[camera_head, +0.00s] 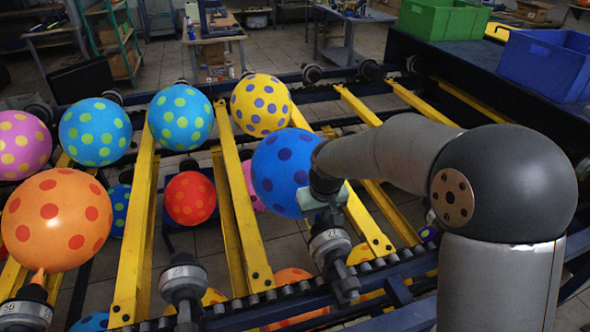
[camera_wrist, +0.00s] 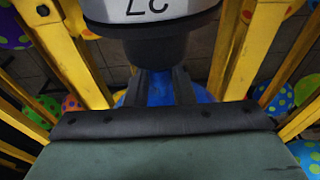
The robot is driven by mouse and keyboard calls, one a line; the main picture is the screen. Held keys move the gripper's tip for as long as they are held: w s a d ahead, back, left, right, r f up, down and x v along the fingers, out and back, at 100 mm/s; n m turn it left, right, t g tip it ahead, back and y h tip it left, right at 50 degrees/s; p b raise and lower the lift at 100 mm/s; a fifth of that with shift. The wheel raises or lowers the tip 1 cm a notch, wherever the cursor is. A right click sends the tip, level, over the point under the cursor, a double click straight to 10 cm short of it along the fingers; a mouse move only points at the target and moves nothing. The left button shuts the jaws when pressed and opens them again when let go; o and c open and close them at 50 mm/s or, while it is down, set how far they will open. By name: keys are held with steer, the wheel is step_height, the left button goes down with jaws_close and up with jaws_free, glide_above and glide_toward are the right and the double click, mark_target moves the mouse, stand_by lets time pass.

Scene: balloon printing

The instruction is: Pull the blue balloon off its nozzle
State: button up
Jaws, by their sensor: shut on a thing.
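The blue balloon (camera_head: 280,172) with dark blue spots sits above its numbered nozzle (camera_head: 330,248) in the head view, right of centre. My gripper (camera_head: 326,200) is at the balloon's lower right side, just above that nozzle. In the wrist view, the two dark fingers of my gripper (camera_wrist: 160,78) stand on either side of the blue balloon (camera_wrist: 160,93), shut on its lower part. The nozzle (camera_wrist: 150,12) is right in front of the fingers there. The balloon's neck is hidden, so I cannot tell whether it still touches the nozzle.
An orange balloon (camera_head: 57,215) stands on a nozzle at the left. A bare nozzle (camera_head: 183,285) stands between it and the blue balloon. Yellow bars (camera_head: 243,205) and more balloons lie behind. Green (camera_head: 440,18) and blue (camera_head: 545,62) crates are at the upper right.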

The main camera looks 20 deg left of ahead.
steer(key=shift+w+a, duration=0.15)
steer(key=shift+w+a, duration=0.3)
steer(key=shift+w, duration=0.1)
step_height(320, 180, up, 17)
steer(key=p, duration=1.1)
